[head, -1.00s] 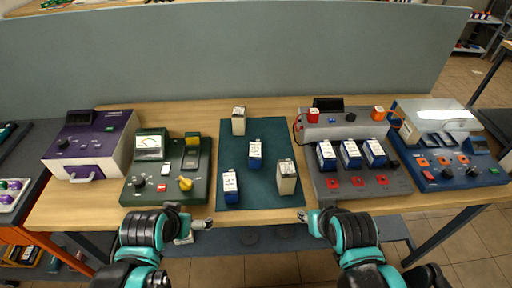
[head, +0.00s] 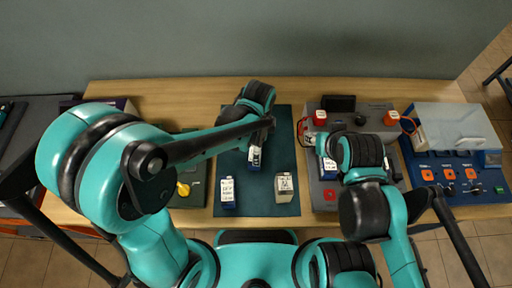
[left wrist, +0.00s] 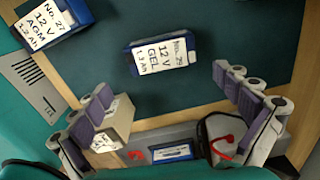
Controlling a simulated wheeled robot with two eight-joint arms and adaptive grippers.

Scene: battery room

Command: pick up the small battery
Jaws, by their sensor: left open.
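Two blue batteries with white labels stand on the dark green mat (head: 235,205). One is near the middle (head: 255,157), the other nearer the front left (head: 228,192). A beige battery (head: 285,187) stands at the mat's front right. My left gripper (head: 258,138) reaches over the middle blue battery. In the left wrist view my left gripper (left wrist: 162,85) is open and empty, with the blue battery labelled No. 29 (left wrist: 162,54) beyond its fingers. A blue battery labelled No. 21 (left wrist: 52,24) is at upper left. My right gripper (head: 322,142) is small and partly hidden over the grey device.
The grey device (head: 330,198) with red terminals is right of the mat. A blue tester (head: 450,175) is farther right. A green meter panel (head: 198,195) is left of the mat, partly covered by my left arm. A grey partition (head: 250,40) stands behind the table.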

